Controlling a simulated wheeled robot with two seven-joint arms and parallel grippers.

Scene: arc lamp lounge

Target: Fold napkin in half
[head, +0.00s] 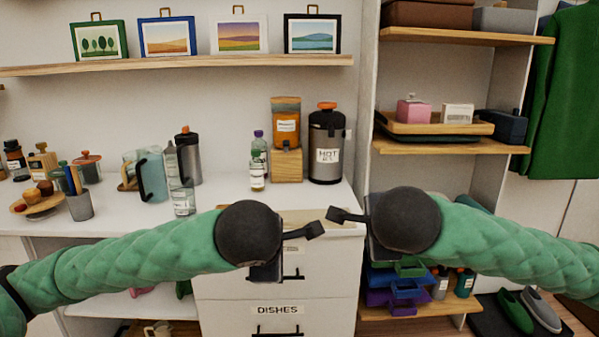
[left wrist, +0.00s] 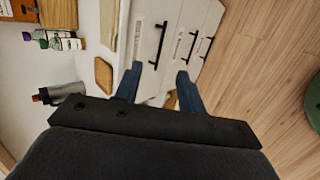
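I cannot make out a napkin in either view. My left gripper (head: 305,231) is in front of the counter's front edge in the head view. In the left wrist view its two blue fingers (left wrist: 158,82) stand apart with nothing between them, with the white drawer fronts beyond. My right gripper (head: 345,215) points left toward the left one, and the two are apart. Its fingers are too small and dark to tell open from shut. The forearms and wrists hide part of the counter front and drawers.
The white counter (head: 225,190) holds several bottles, a pitcher (head: 152,174), cups and a hot drink dispenser (head: 327,145). A wooden board (head: 290,214) lies near its front edge. White drawers (head: 278,290) with black handles are below. A shelf unit (head: 440,147) stands to the right.

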